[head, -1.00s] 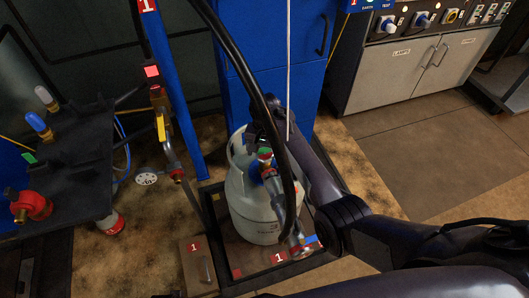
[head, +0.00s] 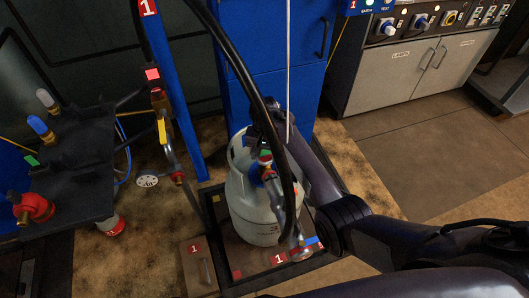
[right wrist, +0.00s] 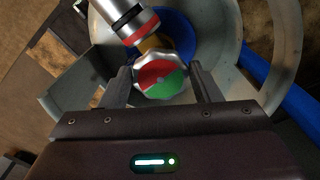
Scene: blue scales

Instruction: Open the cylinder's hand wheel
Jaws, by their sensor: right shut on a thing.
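The gas cylinder (head: 243,203) is light grey and stands upright on a low tray in the middle of the head view. Its hand wheel (right wrist: 161,76), with a red and green face, sits on the valve inside the cylinder's collar. The wheel is small and partly covered in the head view (head: 265,159). My right gripper (right wrist: 159,73) reaches down from above, with one finger on each side of the wheel, shut on it. A metal hose fitting (right wrist: 128,18) with a red band joins the valve just beyond the wheel. My left gripper is out of view.
A black hose (head: 243,75) arches down in front of the cylinder. A blue post (head: 175,90) and a blue cabinet (head: 265,60) stand behind it. A dark bench with valves (head: 75,165) is at left. Floor at right is open.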

